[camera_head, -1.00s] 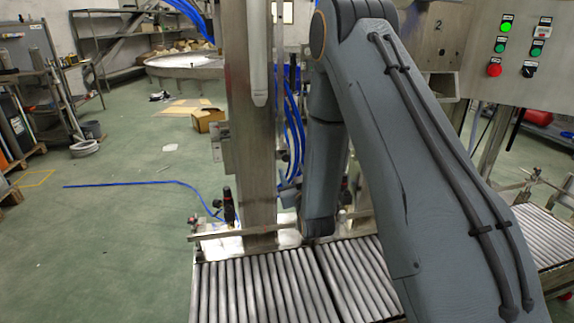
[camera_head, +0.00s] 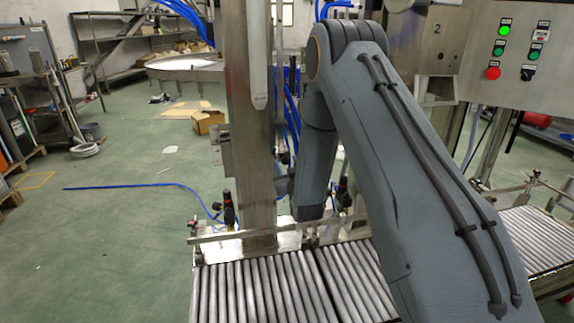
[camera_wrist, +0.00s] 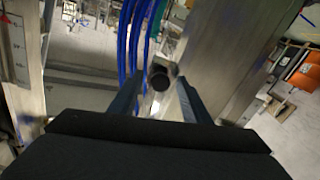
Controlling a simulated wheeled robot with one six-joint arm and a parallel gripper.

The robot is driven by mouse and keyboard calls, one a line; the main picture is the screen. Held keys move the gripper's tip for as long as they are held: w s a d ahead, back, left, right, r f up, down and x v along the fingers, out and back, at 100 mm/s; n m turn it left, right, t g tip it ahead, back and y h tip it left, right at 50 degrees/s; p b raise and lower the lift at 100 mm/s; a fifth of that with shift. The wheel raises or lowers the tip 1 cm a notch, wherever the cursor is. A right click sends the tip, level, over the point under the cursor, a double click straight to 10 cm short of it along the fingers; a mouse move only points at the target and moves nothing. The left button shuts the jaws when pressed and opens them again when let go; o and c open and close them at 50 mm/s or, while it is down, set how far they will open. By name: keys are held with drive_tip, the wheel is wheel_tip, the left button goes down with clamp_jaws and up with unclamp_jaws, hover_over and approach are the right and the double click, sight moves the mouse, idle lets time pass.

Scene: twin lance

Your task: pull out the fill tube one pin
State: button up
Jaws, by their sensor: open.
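In the wrist view my gripper (camera_wrist: 158,84) is open, with one dark finger on each side. A small round part with a dark end face and a grey metal body (camera_wrist: 160,77) shows between the fingertips, and it looks like the fill tube pin. Gaps show between it and the fingers, so they do not appear to touch it. I cannot tell how deep it lies between them. In the head view my own arm hides the gripper's fingers and the pin.
Blue hoses (camera_wrist: 135,40) hang just beyond the fingers. A broad steel column (camera_wrist: 235,55) stands close on the right in the wrist view. In the head view a steel post (camera_head: 252,150) and a roller conveyor (camera_head: 265,290) are near my arm. A control panel (camera_head: 520,50) is at the right.

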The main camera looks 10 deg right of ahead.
clamp_jaws()
drive_tip(key=shift+s+p, duration=0.4)
drive_tip(key=shift+s, duration=0.8)
unclamp_jaws()
drive_tip(key=shift+s, duration=0.15)
drive_tip(key=s, duration=0.7)
drive_tip(key=shift+s+b, duration=0.3)
